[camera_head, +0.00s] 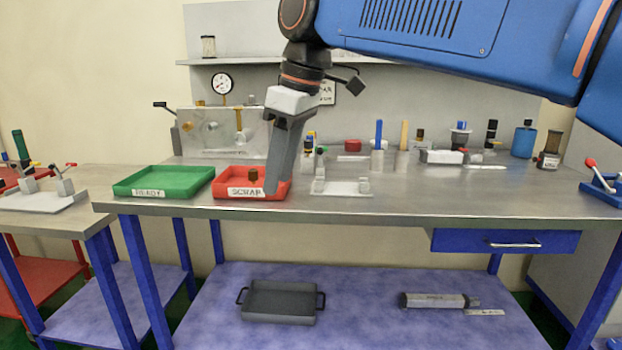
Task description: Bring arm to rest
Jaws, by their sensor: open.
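My gripper (272,188) hangs down from my blue arm, its grey fingers over the right part of the red tray marked SCRAP (226,193). The fingers overlap in this view, so the gap between them is hard to see. No object shows held between them. A small dark brass-coloured piece (253,175) is in the red tray, just left of the fingers. I cannot tell whether the fingertips touch the tray.
A green tray marked READY (150,192) is left of the red one. A white fixture (341,187) stands to the right. Behind are a panel with a gauge (222,84), blue and yellow handled tools and bottles. The right front of the bench (470,200) is clear.

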